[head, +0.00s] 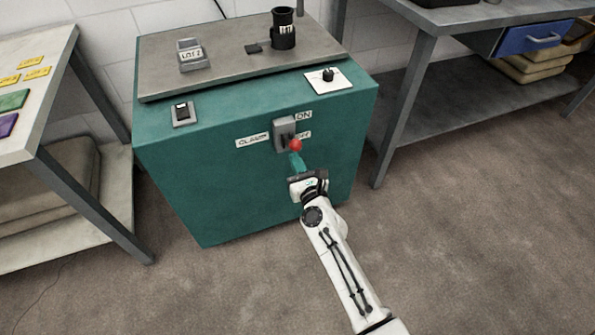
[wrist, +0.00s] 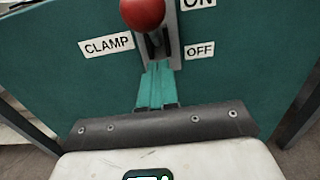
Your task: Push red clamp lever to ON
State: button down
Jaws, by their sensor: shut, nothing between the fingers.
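The clamp lever's red ball knob (head: 295,145) sits at the lower part of a grey switch plate (head: 284,128) on the front of the teal cabinet. In the wrist view the red knob (wrist: 143,12) shows large at the top, in front of the plate. An ON label (head: 304,115) is at the plate's upper right and an OFF label (wrist: 199,50) lower right. A CLAMP label (wrist: 106,45) is on the left. My gripper (head: 296,160) is shut and empty, its teal fingers (wrist: 157,84) together just below the knob. I cannot tell whether they touch the lever.
The teal cabinet (head: 215,190) has a black rocker switch (head: 182,113), a black dial (head: 328,75) and, on its grey top, a black cylinder (head: 283,30) and a grey block (head: 191,54). Tables stand on both sides. The floor (head: 460,240) at right is clear.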

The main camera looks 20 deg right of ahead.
jog(key=s+f, duration=0.1)
jog(key=s, duration=0.8)
jog(key=shift+f+p, duration=0.15)
jog(key=shift+p, duration=0.3)
dwell(0.5)
